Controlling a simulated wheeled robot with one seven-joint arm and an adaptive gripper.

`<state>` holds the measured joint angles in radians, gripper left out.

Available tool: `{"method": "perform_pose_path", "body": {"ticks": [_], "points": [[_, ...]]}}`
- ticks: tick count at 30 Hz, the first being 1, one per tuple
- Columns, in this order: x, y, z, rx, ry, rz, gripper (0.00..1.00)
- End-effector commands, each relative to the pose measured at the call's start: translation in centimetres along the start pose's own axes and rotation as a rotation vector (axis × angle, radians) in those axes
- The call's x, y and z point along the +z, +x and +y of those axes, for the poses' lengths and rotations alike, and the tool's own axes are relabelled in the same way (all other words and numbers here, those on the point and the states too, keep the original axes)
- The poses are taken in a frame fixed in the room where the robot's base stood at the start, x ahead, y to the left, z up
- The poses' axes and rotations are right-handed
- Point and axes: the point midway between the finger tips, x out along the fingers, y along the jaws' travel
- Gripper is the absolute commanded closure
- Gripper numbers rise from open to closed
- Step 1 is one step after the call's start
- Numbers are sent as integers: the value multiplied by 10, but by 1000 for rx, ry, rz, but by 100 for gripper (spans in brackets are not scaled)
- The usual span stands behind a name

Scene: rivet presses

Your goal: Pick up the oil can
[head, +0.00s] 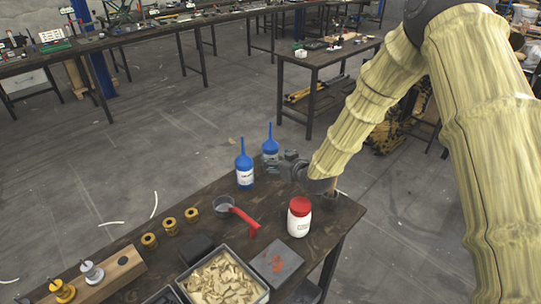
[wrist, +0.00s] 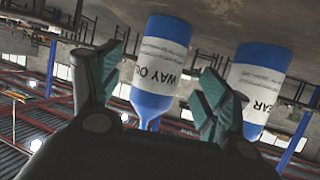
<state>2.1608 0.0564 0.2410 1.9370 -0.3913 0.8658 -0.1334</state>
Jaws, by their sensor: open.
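The nearer bottle (head: 244,170) is at the left; the farther bottle (head: 270,148) is just behind my gripper (head: 282,164). The wrist view is upside down. There, a bottle labelled "WAY O…" (wrist: 160,60) shows between my open fingers (wrist: 150,98), seemingly beyond the tips. The second bottle, its label partly hidden and ending in "EAR" (wrist: 258,78), is behind the right finger. My gripper is open and empty, low over the tabletop. I cannot tell which label is on which head-view bottle.
The jar stands close to my wrist. Other benches stand behind.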

Motion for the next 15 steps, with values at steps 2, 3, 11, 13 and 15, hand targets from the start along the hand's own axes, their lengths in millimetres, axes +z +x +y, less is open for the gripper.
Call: {"method": "perform_pose_path", "body": {"ticks": [2,3,11,13,15], "points": [[0,10,0,0,-1,0,23],[-1,16,-1,-1,0,0,23],[0,44,0,0,0,0,23],[0,47,0,0,0,0,23],[0,47,0,0,0,0,23]]}}
